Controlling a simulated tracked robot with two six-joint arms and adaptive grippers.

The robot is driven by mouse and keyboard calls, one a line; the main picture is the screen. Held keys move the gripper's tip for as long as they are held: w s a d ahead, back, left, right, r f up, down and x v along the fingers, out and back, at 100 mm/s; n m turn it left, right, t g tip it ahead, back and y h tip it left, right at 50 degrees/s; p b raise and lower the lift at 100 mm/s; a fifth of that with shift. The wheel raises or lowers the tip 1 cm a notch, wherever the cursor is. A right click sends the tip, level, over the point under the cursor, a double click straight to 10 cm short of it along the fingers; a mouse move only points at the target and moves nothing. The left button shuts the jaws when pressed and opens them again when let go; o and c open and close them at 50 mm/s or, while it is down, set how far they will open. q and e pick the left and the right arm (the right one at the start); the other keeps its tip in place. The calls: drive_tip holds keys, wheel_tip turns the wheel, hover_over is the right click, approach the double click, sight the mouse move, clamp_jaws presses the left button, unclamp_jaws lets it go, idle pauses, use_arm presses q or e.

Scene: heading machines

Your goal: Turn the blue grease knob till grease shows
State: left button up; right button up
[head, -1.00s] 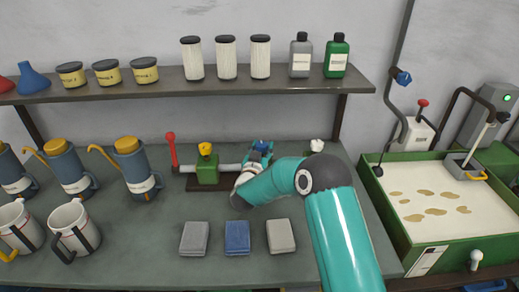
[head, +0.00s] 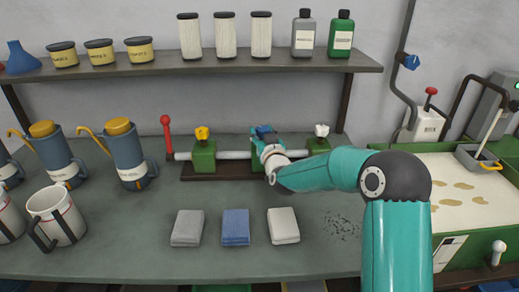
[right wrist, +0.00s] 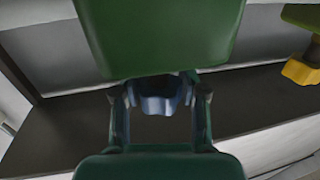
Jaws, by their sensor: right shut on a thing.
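The blue grease knob (head: 265,131) sits on the middle green block of a pipe manifold on the bench, between a yellow knob (head: 202,133) and a white knob (head: 321,130). My right gripper (head: 266,138) is shut on the blue knob. In the right wrist view the blue knob (right wrist: 160,95) shows between the two fingers (right wrist: 160,105), partly hidden by a green shape above. Grease at the middle block cannot be made out, as the gripper and wrist cover much of it. My left gripper is not in view.
A red lever (head: 166,132) stands at the manifold's left end. Folded grey, blue and white cloths (head: 235,228) lie in front. Jugs and mugs fill the left side. A shelf (head: 190,76) runs above. A green-framed tray (head: 465,215) stands to the right. Dark specks mark the bench.

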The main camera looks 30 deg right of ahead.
drive_tip(key=n+y+b, duration=0.2)
drive_tip(key=y, duration=0.1)
drive_tip(key=shift+d+t+b, duration=0.15)
drive_tip(key=shift+t+b, duration=0.15)
drive_tip(key=shift+t, duration=0.1)
drive_tip(key=shift+r+n+y, duration=0.2)
drive_tip(key=shift+n+y, duration=0.5)
drive_tip(key=shift+y, duration=0.4)
drive_tip(key=shift+r+n+y+p, duration=0.1)
drive_tip(key=shift+n+y+p, duration=0.3)
drive_tip(key=shift+y, duration=0.3)
drive_tip(key=n+y+p, duration=0.2)
drive_tip(key=y+p, duration=0.1)
drive_tip(key=p, duration=0.1)
drive_tip(key=n+g+y+p, duration=0.1)
drive_tip(key=n+y+p, duration=0.1)
drive_tip(key=y+p, duration=0.2)
drive_tip(key=shift+a+r+n+p, duration=0.1)
drive_tip(key=shift+a+n+p, duration=0.1)
drive_tip(key=shift+n+p, duration=0.2)
use_arm(q)
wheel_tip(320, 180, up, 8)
drive_tip(key=p, duration=0.2)
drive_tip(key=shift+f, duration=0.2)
use_arm(e)
drive_tip(key=shift+n+g+y, duration=0.8)
drive_tip(key=shift+g+y, duration=0.1)
drive_tip(key=shift+y, duration=0.3)
drive_tip(key=shift+f, duration=0.2)
